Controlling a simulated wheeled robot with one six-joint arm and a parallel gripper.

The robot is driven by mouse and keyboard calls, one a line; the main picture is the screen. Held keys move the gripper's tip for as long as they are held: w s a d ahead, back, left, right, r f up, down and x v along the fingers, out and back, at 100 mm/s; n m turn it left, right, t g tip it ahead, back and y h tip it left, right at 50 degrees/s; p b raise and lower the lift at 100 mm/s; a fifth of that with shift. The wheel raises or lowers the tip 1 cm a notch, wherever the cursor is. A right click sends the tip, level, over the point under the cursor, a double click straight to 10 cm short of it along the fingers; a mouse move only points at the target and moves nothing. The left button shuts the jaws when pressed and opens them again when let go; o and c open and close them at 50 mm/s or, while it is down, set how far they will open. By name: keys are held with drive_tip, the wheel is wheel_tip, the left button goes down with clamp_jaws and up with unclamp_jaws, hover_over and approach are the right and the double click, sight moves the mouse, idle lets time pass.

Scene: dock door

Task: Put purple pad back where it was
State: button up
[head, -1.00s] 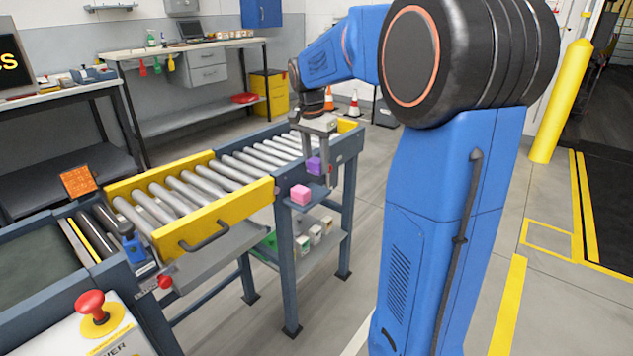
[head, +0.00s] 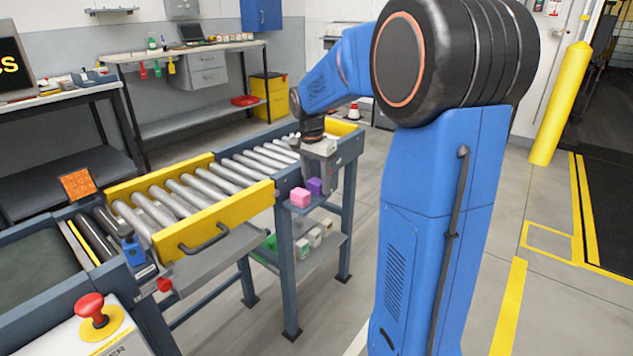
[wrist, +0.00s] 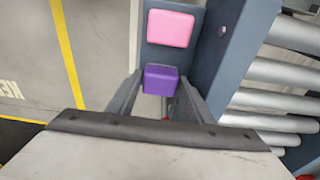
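The purple pad (head: 315,186) is at the small side ledge of the roller conveyor, just behind and right of the pink pad (head: 300,197). My gripper (head: 318,180) points down over the ledge, with the purple pad between its fingertips. In the wrist view the purple pad (wrist: 161,79) sits between the two fingers, which appear to touch its sides. The pink pad (wrist: 169,28) lies farther along the ledge (wrist: 158,54), with a small gap between the pads. Whether the purple pad rests fully on the ledge is hard to tell.
The roller conveyor (head: 180,190) with a yellow side gate (head: 213,220) runs left of the ledge. A lower shelf (head: 318,252) holds several small boxes. A red stop button (head: 91,306) is at front left. A yellow post (head: 561,103) stands right; the floor there is clear.

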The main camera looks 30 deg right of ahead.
sight(314, 183)
drive_tip(key=shift+r, duration=0.15)
wheel_tip(314, 183, up, 12)
drive_tip(key=a, duration=0.1)
drive_tip(key=s+a+f+n+t, duration=0.15)
drive_tip(key=s+a+n, duration=0.3)
drive_tip(key=s, duration=0.45)
drive_tip(key=s+a+f+n+t, duration=0.1)
drive_tip(key=s+a+f+n, duration=0.15)
drive_tip(key=s+a, duration=0.45)
drive_tip(key=s+a+f+n+t, duration=0.1)
drive_tip(key=s+f+n, duration=0.2)
drive_tip(key=s, duration=0.4)
drive_tip(key=s+a+f+n+t+y, duration=0.1)
drive_tip(key=s+a+f+n, duration=0.1)
drive_tip(key=s+f+n, duration=0.2)
drive_tip(key=s+f, duration=0.1)
drive_tip(key=s, duration=0.2)
drive_tip(key=shift+a+f, duration=0.15)
drive_tip(key=shift+s, duration=0.1)
drive_tip(key=shift+c, duration=0.3)
